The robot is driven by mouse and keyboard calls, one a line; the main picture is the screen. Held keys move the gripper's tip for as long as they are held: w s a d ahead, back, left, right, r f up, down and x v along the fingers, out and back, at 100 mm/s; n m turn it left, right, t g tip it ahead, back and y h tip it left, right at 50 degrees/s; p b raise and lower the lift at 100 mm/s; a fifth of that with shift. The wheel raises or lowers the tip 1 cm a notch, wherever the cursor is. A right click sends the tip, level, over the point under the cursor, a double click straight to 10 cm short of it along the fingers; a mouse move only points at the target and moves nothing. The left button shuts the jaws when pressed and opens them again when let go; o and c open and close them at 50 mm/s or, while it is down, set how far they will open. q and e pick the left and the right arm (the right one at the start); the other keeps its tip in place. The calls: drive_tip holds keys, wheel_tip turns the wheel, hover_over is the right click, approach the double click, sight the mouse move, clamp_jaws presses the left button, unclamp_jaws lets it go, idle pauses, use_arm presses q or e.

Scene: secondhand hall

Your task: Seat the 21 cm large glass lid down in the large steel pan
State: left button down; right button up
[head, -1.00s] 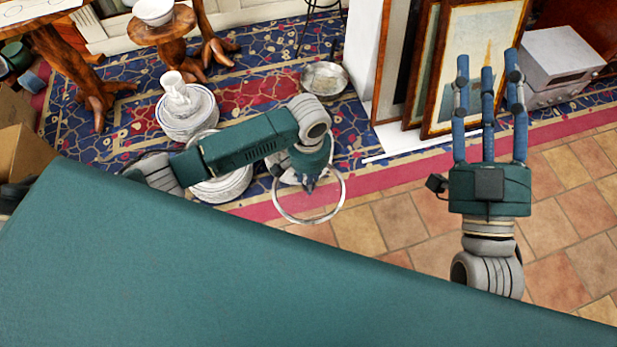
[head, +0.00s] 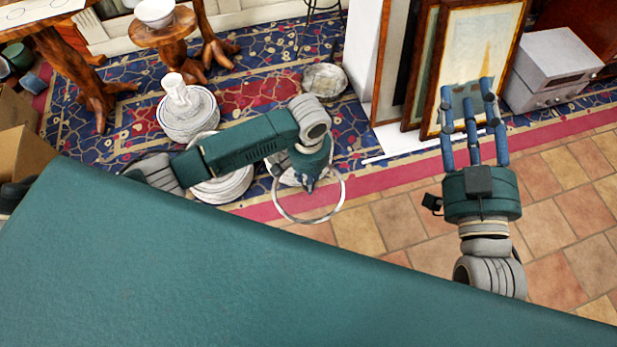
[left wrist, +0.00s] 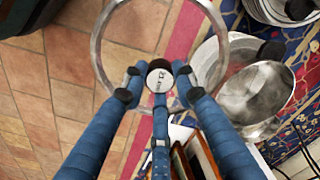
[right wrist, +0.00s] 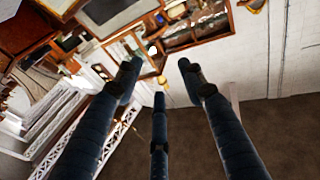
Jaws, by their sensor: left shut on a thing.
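The large glass lid (head: 341,205) is a clear disc with a steel rim. My left gripper (head: 309,181) is shut on its knob, and the lid hangs below the hand, above the floor. In the left wrist view the lid (left wrist: 98,47) surrounds the round knob, which sits between the fingertips (left wrist: 158,82). The pan (left wrist: 262,92) also shows right of the lid in the left wrist view. My right gripper (head: 468,90) is open and empty, fingers spread.
Stacked white plates (head: 187,122) with a white jug stand on the rug, left of the pan. Framed pictures (head: 480,50) lean right of a white panel (head: 363,50). A grey device (head: 550,65) stands farther right. Tiled floor (head: 400,222) is clear below the lid.

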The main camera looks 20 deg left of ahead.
wheel_tip(320, 180, down, 8)
drive_tip(key=d+g+h+p, duration=0.1)
drive_tip(key=g, duration=0.2)
drive_tip(key=shift+s+r+g, duration=0.15)
drive_tip(key=shift+s+g, duration=0.15)
drive_tip(key=shift+s, duration=0.05)
idle(0.4)
drive_tip(key=shift+d, duration=0.1)
